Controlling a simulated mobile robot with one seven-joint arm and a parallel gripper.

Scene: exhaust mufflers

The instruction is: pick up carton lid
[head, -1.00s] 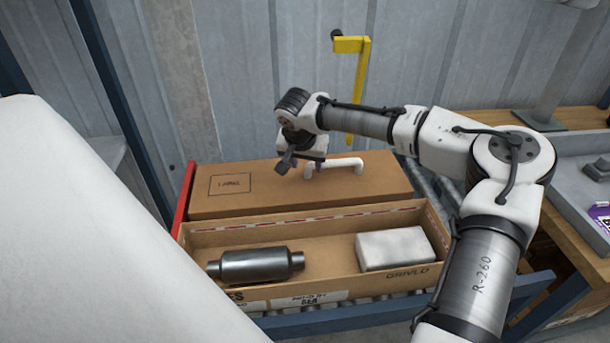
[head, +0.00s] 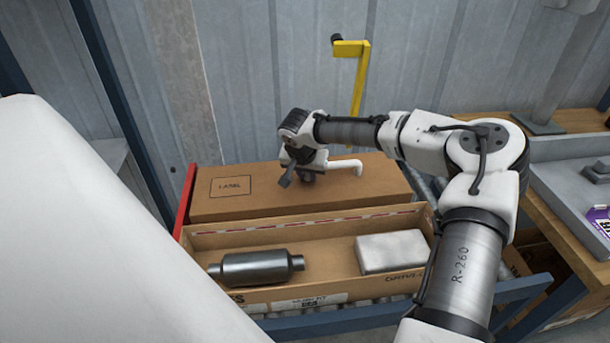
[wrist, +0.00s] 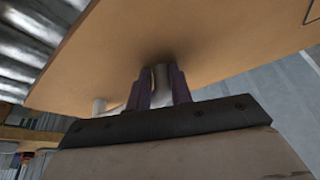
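The carton lid (head: 230,207) is a brown cardboard panel with a printed label box, lying behind the open carton. A white bar handle (head: 347,166) stands on its top. My gripper (head: 308,178) is low over the lid at the handle's left part, which it partly hides in the head view. In the wrist view, the two dark fingers of my gripper (wrist: 160,88) point at the lid (wrist: 215,50), with the pale handle (wrist: 160,76) between them. Whether the fingers press on the handle is not clear.
The open carton (head: 335,281) in front holds a dark muffler (head: 255,268) and a white block (head: 392,251). A yellow bracket (head: 358,85) stands behind the lid by the metal wall. A wooden bench with a grey tray is at the right.

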